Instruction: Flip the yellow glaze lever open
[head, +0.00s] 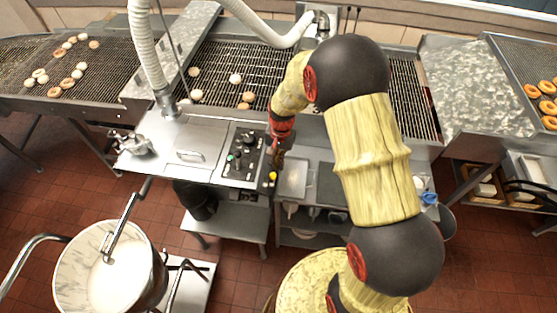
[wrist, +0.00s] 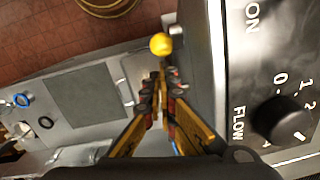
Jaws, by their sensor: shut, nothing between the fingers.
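The glaze lever is a yellow ball knob (wrist: 160,44) on a short dark stem, beside the side wall of the control box in the wrist view. In the head view the yellow knob (head: 272,176) shows small at the right edge of the control panel (head: 243,154). My gripper (wrist: 161,82) is shut and empty, with its fingertips just below the knob in the picture; I cannot tell whether they touch the stem. In the head view my gripper (head: 276,158) hangs right by the panel's right side.
The control box (wrist: 218,70) stands close on the right in the wrist view, with a black FLOW dial (wrist: 284,120). A steel shelf unit (head: 293,180) lies right of the lever. A white glaze pot (head: 105,280) stands front left. Wire conveyors with doughnuts (head: 236,78) run behind.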

